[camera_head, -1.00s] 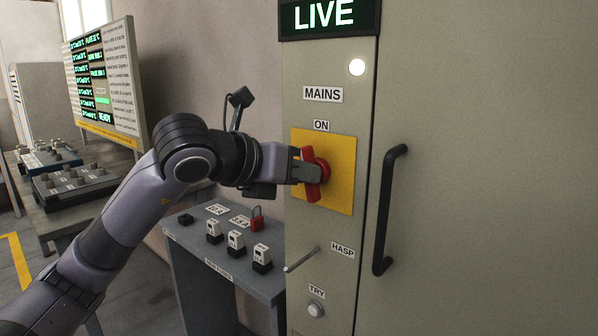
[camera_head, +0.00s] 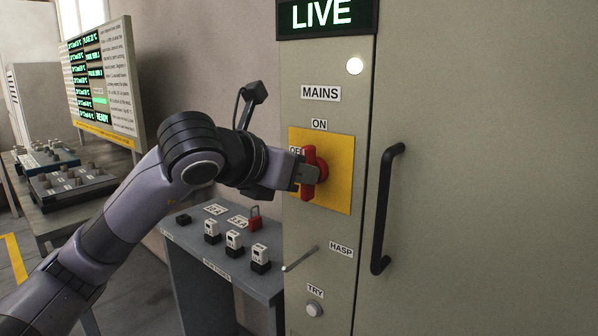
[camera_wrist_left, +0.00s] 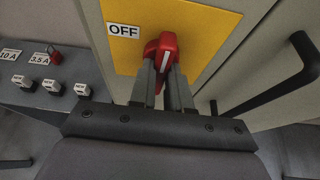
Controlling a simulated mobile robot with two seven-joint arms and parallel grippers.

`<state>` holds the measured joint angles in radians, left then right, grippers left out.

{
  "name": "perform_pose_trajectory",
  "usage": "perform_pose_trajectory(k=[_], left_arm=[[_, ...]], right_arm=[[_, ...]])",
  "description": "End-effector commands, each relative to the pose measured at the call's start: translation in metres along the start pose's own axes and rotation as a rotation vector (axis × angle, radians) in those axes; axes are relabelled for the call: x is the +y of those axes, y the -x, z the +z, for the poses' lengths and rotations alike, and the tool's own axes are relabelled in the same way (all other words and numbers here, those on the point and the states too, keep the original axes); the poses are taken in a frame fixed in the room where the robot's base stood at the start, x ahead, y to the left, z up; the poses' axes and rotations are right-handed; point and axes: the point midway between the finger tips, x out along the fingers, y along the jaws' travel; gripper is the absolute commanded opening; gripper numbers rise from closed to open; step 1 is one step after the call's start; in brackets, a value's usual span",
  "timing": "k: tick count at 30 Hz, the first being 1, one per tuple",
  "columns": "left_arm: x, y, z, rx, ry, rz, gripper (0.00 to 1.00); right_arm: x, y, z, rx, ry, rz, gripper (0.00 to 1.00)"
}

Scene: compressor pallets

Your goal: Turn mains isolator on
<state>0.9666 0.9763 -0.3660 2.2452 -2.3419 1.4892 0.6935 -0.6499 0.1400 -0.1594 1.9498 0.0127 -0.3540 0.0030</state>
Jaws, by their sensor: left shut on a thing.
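The mains isolator has a red handle (camera_head: 309,172) on a yellow plate (camera_head: 340,170), on the front of a grey cabinet. An ON label (camera_head: 319,124) sits above the plate. The handle stands close to vertical. My left gripper (camera_head: 308,174) reaches it from the left and is shut on it. In the left wrist view the red handle (camera_wrist_left: 163,52) is between the two fingers, with the OFF label (camera_wrist_left: 123,30) beside it. The sign at the cabinet top reads LIVE (camera_head: 322,14), and a white lamp (camera_head: 355,66) is lit. My right gripper is not in view.
A black door handle (camera_head: 386,210) stands out right of the isolator. A HASP pin (camera_head: 300,258) and a TRY button (camera_head: 314,309) are below. A small grey table (camera_head: 190,262) at the left holds several fuses and a red padlock (camera_head: 255,218).

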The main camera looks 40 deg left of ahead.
Motion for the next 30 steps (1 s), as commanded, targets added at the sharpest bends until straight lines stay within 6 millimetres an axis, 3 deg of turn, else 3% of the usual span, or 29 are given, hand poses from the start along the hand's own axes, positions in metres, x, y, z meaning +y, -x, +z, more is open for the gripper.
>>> perform_pose_trajectory(k=[1, 3, 14, 24, 30], left_arm=[[0.000, 0.000, 0.000, 0.001, -0.005, 0.001, 0.27], [0.000, 0.000, 0.000, 0.001, -0.004, 0.001, 0.43], [0.000, 0.006, 0.000, -0.003, -0.002, 0.000, 0.43], [0.000, 0.058, 0.000, -0.003, -0.004, 0.001, 0.43], [0.000, 0.071, 0.000, 0.000, -0.003, 0.001, 0.43]], right_arm=[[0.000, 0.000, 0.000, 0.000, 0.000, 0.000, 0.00], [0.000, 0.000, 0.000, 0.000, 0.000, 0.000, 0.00], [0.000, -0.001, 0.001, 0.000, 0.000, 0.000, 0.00], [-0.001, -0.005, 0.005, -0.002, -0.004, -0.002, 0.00], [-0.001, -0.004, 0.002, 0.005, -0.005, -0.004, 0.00]])
